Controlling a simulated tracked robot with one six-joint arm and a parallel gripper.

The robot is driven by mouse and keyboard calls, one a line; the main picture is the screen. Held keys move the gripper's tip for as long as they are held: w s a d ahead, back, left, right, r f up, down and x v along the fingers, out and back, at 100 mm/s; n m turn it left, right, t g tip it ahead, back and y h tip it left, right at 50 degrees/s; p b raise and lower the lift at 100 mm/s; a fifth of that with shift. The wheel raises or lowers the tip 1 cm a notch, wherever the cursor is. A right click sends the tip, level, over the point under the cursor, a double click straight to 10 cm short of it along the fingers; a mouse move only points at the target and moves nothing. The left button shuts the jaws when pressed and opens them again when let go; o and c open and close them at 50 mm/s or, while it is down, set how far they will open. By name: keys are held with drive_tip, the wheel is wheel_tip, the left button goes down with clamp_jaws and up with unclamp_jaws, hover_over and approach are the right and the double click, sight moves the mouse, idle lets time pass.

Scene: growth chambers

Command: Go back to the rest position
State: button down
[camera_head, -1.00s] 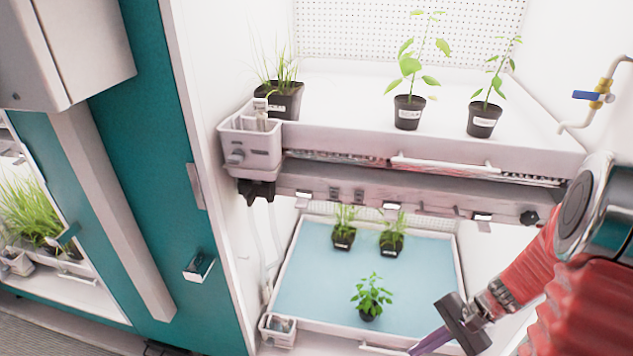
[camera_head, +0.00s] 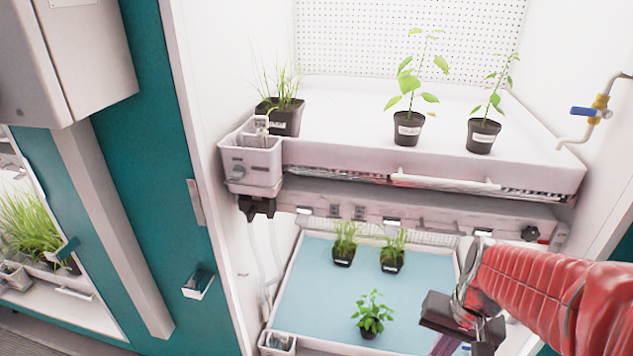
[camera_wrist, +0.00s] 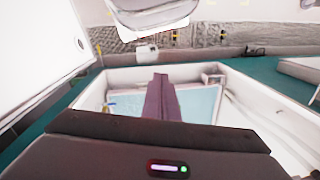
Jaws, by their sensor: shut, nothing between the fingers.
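My gripper (camera_head: 447,346) is at the lower right of the head view, at the end of my red-sleeved arm. It is in front of the right side of the lower shelf, and its fingertips run off the bottom edge. In the wrist view its two dark fingers (camera_wrist: 162,98) lie together, shut with nothing between them. Behind them in that view is a white-rimmed tray with a pale blue floor (camera_wrist: 200,103).
The lower blue tray (camera_head: 310,270) holds small potted plants, the nearest (camera_head: 371,315) left of my gripper. The upper white shelf (camera_head: 340,105) carries several potted plants. A pipe with a blue valve (camera_head: 590,112) is at the right wall. A teal cabinet side (camera_head: 150,180) stands left.

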drive_tip(key=s+a+r+n+t, duration=0.1)
drive_tip(key=a+r+n+t, duration=0.1)
drive_tip(key=r, duration=0.4)
drive_tip(key=s+a+r+n+t+h, duration=0.1)
drive_tip(key=a+r+n+t, duration=0.1)
drive_tip(key=a+r, duration=0.3)
wheel_tip(320, 180, up, 2)
drive_tip(key=shift+s+r+n+t, duration=0.2)
drive_tip(key=shift+s+n+t, duration=0.1)
drive_tip(key=shift+t, duration=0.3)
